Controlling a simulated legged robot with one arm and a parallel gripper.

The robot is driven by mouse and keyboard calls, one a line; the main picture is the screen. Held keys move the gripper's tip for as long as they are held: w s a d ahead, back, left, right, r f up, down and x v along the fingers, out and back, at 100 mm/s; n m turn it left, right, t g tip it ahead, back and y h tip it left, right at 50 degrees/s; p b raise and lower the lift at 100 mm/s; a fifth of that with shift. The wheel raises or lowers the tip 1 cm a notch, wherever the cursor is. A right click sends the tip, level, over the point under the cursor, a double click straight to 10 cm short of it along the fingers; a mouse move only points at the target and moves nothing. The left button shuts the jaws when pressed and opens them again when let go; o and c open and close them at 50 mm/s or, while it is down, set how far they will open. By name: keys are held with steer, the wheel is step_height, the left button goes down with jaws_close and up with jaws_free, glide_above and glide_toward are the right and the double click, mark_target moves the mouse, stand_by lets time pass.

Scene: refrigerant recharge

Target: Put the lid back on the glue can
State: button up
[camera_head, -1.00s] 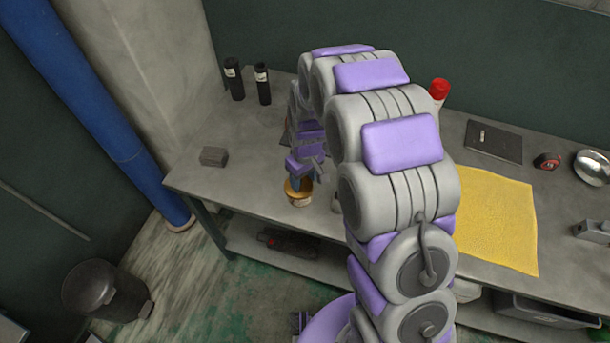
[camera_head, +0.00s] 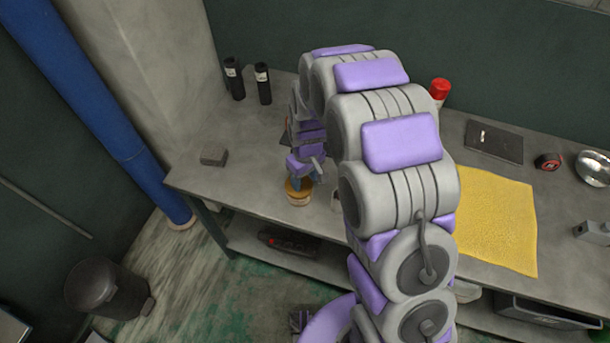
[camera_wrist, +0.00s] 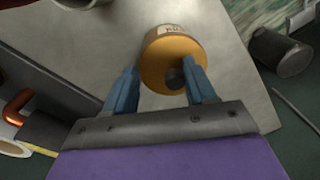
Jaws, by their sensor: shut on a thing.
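The glue can (camera_head: 299,201) stands near the front edge of the grey workbench, with its pale label showing below an orange-yellow top. The lid (camera_wrist: 160,63) shows in the wrist view as a round orange-yellow disc with a dark grey round spot on it. Part of the can's label (camera_wrist: 171,31) shows past the lid's far side. My gripper (camera_wrist: 163,82) has its two blue fingers at either side of the lid, shut on it. The lid is over the can; I cannot tell whether it is fully seated. In the head view, my gripper (camera_head: 301,178) is directly above the can.
A small grey block (camera_head: 213,156) lies to the left on the bench. Two black bottles (camera_head: 263,85) stand at the back left. A yellow cloth (camera_head: 495,220) lies to the right of my arm. A bin (camera_head: 105,288) stands on the floor at left.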

steer(key=o, duration=1.3)
steer(key=shift+a, duration=0.3)
steer(key=o, duration=0.3)
steer(key=shift+d, duration=0.15)
steer(key=shift+r+p, duration=1.25)
steer(key=shift+r, duration=2.25)
steer(key=shift+c, duration=0.2)
jaws_close()
